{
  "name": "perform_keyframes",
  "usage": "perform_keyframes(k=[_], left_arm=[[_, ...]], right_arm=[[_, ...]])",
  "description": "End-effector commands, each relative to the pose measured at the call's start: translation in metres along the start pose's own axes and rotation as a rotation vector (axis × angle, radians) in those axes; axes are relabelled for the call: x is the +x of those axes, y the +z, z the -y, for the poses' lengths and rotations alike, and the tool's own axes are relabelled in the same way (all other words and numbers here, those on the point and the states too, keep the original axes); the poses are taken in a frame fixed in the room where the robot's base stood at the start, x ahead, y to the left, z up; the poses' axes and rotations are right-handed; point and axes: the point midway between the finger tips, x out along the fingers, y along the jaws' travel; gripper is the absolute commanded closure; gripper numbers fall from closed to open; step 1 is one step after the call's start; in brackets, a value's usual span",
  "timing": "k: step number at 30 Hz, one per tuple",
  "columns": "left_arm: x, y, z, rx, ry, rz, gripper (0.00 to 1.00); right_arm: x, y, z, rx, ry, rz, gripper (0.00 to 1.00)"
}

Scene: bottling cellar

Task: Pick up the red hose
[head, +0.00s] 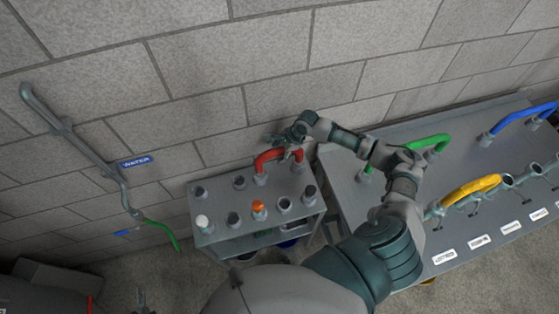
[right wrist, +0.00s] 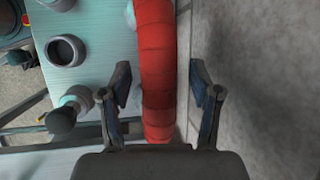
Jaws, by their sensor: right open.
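The red hose (head: 268,156) is a short arched piece with its ends at two sockets on the back right of the small grey cart. My right gripper (head: 291,143) is at the top of the hose, near its right bend. In the right wrist view the red hose (right wrist: 157,55) runs between the two fingers of my open right gripper (right wrist: 161,82). Gaps show on both sides of it, so the fingers look apart from it. My left gripper is not in view.
The small cart (head: 218,232) also holds an orange cap (head: 258,207), a white cap (head: 202,221) and several grey sockets. A block wall stands close behind. To the right is a long bench with a green hose (head: 428,142), a yellow hose (head: 470,188) and a blue hose (head: 522,117).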

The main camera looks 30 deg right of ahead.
Motion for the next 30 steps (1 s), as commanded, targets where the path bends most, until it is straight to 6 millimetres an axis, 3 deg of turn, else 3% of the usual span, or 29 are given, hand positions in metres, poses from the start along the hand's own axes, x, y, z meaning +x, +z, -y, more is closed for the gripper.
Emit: perform_keyframes(k=[3,9,11,20,23,30], left_arm=[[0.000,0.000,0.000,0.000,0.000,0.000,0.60],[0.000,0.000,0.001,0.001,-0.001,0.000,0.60],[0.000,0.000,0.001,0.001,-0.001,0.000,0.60],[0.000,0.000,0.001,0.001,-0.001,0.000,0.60],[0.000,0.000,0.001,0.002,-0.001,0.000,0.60],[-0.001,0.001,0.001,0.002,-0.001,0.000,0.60]], right_arm=[[0.000,-0.001,0.000,0.000,0.000,0.000,0.40],[0.000,-0.002,0.000,0.001,0.001,0.001,0.90],[0.000,-0.002,0.000,0.001,0.001,0.001,1.00],[-0.004,-0.001,0.002,0.001,-0.001,0.002,1.00],[-0.014,0.004,0.004,0.000,-0.003,0.003,1.00],[-0.059,0.023,0.014,-0.001,-0.005,0.003,1.00]])
